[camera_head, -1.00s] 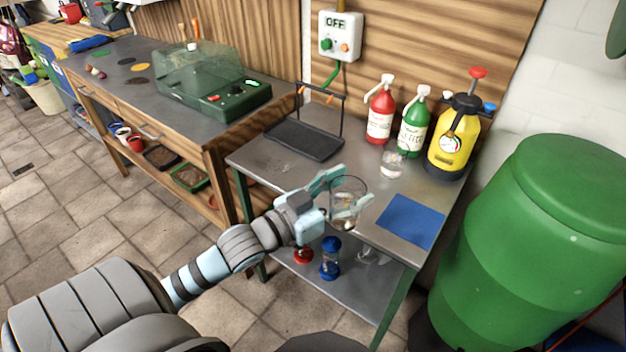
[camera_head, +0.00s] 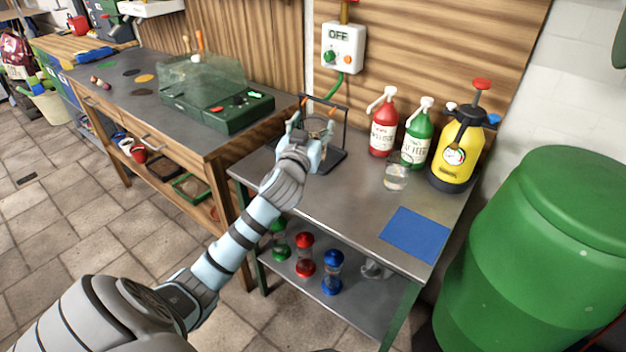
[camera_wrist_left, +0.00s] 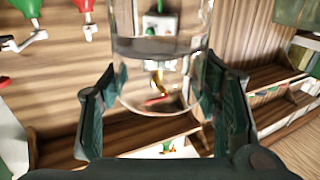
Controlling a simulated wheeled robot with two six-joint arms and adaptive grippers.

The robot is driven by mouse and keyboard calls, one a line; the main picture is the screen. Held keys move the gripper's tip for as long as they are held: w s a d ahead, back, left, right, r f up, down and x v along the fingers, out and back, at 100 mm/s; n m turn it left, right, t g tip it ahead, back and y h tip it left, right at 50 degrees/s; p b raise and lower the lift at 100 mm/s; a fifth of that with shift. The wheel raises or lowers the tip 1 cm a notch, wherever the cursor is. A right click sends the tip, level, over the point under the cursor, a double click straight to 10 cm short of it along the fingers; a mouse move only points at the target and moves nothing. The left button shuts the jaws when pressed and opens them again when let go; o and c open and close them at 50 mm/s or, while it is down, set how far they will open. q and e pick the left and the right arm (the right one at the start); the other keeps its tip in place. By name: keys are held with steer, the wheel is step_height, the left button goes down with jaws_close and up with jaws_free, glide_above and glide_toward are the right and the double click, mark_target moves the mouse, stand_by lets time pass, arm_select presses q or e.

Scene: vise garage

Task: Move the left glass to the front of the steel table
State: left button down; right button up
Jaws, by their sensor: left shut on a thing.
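My left gripper (camera_head: 312,145) is shut on a clear glass (camera_head: 320,125) at the left end of the steel table (camera_head: 345,205), in front of or over the black tray. The gripper partly hides this glass in the head view. The left wrist view shows the glass (camera_wrist_left: 160,65) between the two dark fingers (camera_wrist_left: 165,105). I cannot tell whether its base touches anything. A second clear glass (camera_head: 396,177) stands on the table in front of the green bottle. My right gripper is not in view.
A black tray with a tall handle (camera_head: 336,156) is beside the held glass. A red bottle (camera_head: 384,130), green bottle (camera_head: 417,140) and yellow sprayer (camera_head: 455,155) line the back. A blue mat (camera_head: 415,234) lies at front right. The table's front middle is clear.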

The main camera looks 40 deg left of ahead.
arm_select(q)
step_height(320, 180, down, 12)
steer(key=b, duration=0.4)
steer(key=shift+f, duration=0.2)
steer(key=shift+r, duration=0.1)
steer(key=c, duration=0.6)
jaws_free()
steer(key=shift+o, duration=0.2)
steer(key=v, duration=1.2)
steer(key=shift+p, duration=0.4)
steer(key=shift+s, duration=0.1)
